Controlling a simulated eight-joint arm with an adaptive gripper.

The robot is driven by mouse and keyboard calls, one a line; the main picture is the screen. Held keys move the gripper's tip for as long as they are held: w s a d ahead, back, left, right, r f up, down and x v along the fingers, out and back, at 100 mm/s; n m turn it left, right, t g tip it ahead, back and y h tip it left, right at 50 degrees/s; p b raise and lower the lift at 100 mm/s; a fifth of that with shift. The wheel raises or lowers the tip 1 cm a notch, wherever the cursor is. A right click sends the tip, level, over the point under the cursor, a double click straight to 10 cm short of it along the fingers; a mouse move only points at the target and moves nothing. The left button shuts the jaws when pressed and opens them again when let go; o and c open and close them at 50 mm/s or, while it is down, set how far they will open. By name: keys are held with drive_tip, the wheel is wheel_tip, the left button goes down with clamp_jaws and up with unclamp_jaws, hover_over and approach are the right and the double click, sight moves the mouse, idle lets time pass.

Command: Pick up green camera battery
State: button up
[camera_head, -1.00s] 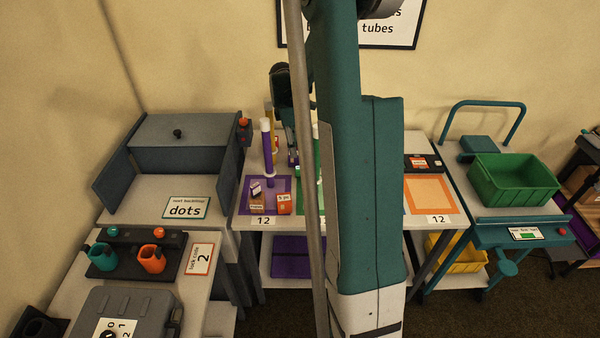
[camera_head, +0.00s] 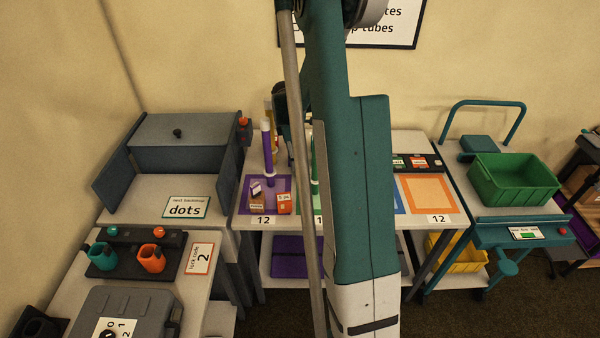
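A small green block (camera_head: 398,163) shows beside a red block (camera_head: 419,163) on a black strip (camera_head: 435,161) at the back right of the middle table. It may be the green camera battery, but it is too small and too partly covered to be sure. My teal arm crosses the middle of the view and hides much of the table. A dark end part of my arm shows behind it, near the purple and green tubes. My gripper's fingers cannot be made out, nor whether they hold anything.
A purple tube (camera_head: 267,150) stands on a purple mat (camera_head: 245,190) with small boxes. A green tube (camera_head: 315,165) stands close to my arm. An orange-bordered mat (camera_head: 427,207) is clear. A green crate (camera_head: 513,180) sits on the right cart; a grey open case (camera_head: 185,145) is left.

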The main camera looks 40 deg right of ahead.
sight(300, 171)
drive_tip(key=shift+f, duration=0.25)
drive_tip(key=shift+s+d+f+b, duration=0.1)
drive_tip(key=shift+d+f+b, duration=0.15)
drive_tip(key=shift+f, duration=1.05)
drive_tip(key=shift+s+d+f+b, duration=0.15)
drive_tip(key=shift+d+f, duration=0.1)
drive_tip(key=shift+f, duration=1.05)
drive_tip(key=shift+c, duration=0.6)
drive_tip(key=c, duration=0.9)
